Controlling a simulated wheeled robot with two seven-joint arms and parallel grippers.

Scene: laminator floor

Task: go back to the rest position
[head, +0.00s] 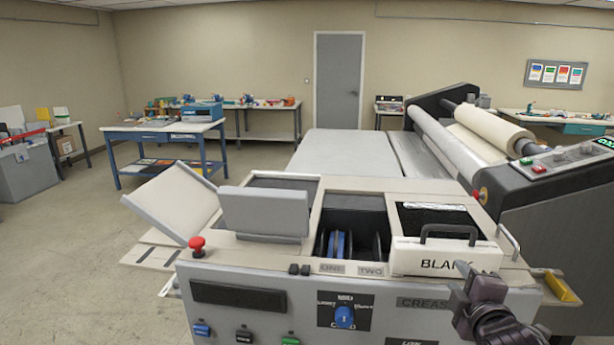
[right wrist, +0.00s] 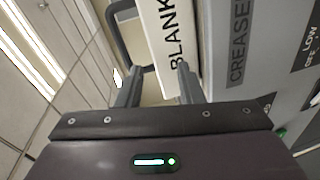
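My right gripper (head: 463,270) is at the lower right in the head view, in front of the machine's front edge. In the right wrist view its two fingers (right wrist: 158,76) stand apart with nothing held between them. Ahead of them is the white block marked BLANK (right wrist: 172,45), with a dark handle (right wrist: 118,38). In the head view this block (head: 425,258) sits in the right bay of the machine, its handle upright; the gripper is just below its right end. My left gripper is not in view.
The grey machine (head: 255,323) fills the near foreground, with a red button (head: 196,243), a blue knob (head: 345,317) and tilted panel (head: 175,203). The laminator rollers (head: 485,140) stand behind right. A blue-legged table (head: 165,130) stands back left. Floor is clear at left.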

